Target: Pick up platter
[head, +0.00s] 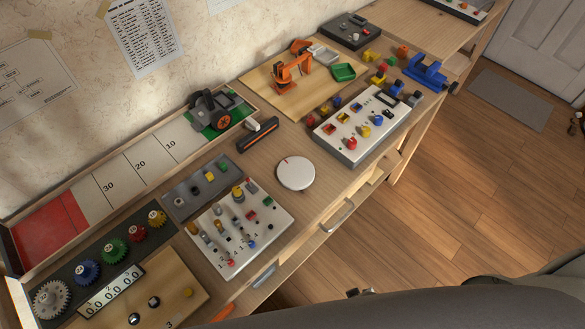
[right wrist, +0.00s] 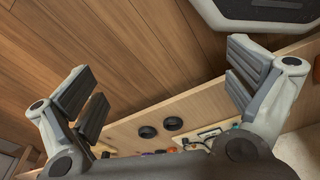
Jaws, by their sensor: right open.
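The platter appears to be the white round disc (head: 295,173) with a small red mark. It lies flat on the wooden workbench (head: 292,222), between the black-and-orange bar and the bench's front edge. My right gripper (right wrist: 167,88) is open in the right wrist view, its dark finger pads wide apart with nothing between them. The platter cannot be made out in that view. The left gripper is not in view.
A white peg panel (head: 240,229) stands left of the disc and a white switch panel (head: 368,124) to its right. The black-and-orange bar (head: 257,135) lies behind it. Bare wood surrounds the disc.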

